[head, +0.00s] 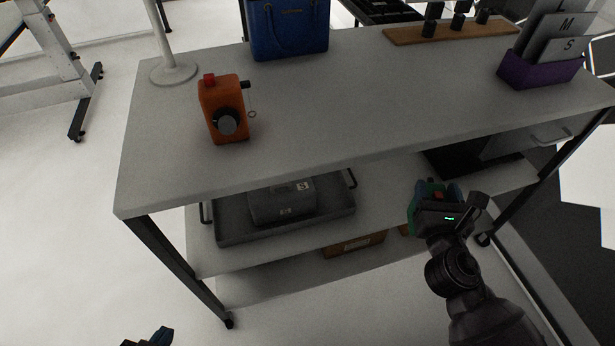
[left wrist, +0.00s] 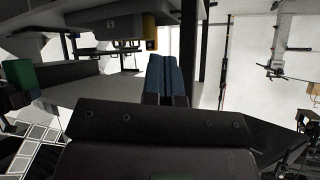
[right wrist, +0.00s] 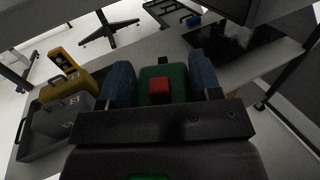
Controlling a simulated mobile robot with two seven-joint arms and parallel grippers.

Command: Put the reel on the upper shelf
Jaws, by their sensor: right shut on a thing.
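A green reel (right wrist: 175,82) with a red button is between the blue fingers of my right gripper (right wrist: 162,88) in the right wrist view. The right gripper (head: 437,196) is shut on it. In the head view they are at the front right of the shelf unit, apparently beside the middle shelf (head: 395,185); contact with the shelf cannot be told. An orange reel-like device (head: 222,108) with a red button and black knob stands on the upper shelf (head: 330,105), left of centre. My left gripper (head: 150,338) is low at the bottom edge; its fingers (left wrist: 165,80) are together and empty.
The upper shelf holds a blue bag (head: 288,30), a lamp base (head: 174,72), a wooden rack (head: 450,32) and a purple card holder (head: 540,70). Its middle and front are clear. A grey tray (head: 240,232) with a case (head: 283,203) sits on the middle shelf.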

